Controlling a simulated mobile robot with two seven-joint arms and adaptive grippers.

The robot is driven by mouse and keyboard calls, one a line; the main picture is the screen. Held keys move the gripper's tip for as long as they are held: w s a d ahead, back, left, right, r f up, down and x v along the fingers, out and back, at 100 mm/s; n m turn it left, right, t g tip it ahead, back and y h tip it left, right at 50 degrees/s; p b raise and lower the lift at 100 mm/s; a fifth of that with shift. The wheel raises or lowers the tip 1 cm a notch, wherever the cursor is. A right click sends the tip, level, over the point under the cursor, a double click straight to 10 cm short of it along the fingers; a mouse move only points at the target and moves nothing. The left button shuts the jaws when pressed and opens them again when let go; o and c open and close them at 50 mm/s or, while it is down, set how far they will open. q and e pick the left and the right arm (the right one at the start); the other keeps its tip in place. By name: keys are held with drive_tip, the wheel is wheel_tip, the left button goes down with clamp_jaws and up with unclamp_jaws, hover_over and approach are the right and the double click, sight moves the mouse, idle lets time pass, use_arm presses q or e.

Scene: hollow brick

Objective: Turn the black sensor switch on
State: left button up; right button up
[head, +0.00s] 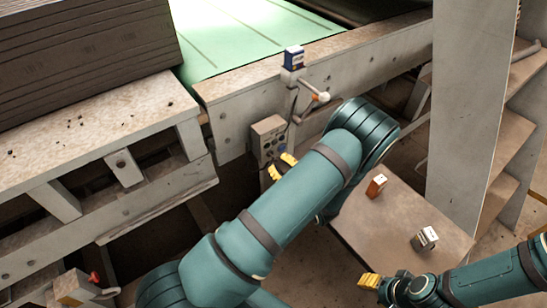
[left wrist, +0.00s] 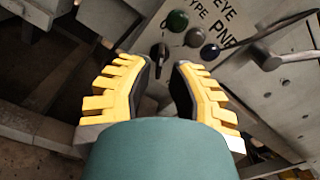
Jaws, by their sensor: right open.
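The black sensor switch (left wrist: 159,56) is a small dark knob on a grey control panel, at the upper middle of the left wrist view. Green (left wrist: 178,20), grey (left wrist: 194,37) and blue (left wrist: 210,52) round parts sit beside it. In the head view the control box (head: 269,133) is left of my left arm. My left gripper (left wrist: 168,70) has yellow fingers spread apart in front of the panel; the switch shows at the gap, closer to the left fingertip. I cannot tell whether they touch. My right gripper (head: 370,282) is at the lower right, open and away from the panel.
A brown table (head: 400,225) holds an orange box (head: 376,186) and a grey box (head: 425,239). A blue sensor (head: 293,58) stands above a crank handle (head: 315,98) by the conveyor. A grey pillar (head: 470,100) rises at the right. A red-knobbed box (head: 75,288) is lower left.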

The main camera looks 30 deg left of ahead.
sight(276, 160)
use_arm(q)
drive_tip(key=shift+x, duration=1.85)
drive_tip(key=shift+c, duration=0.3)
clamp_jaws()
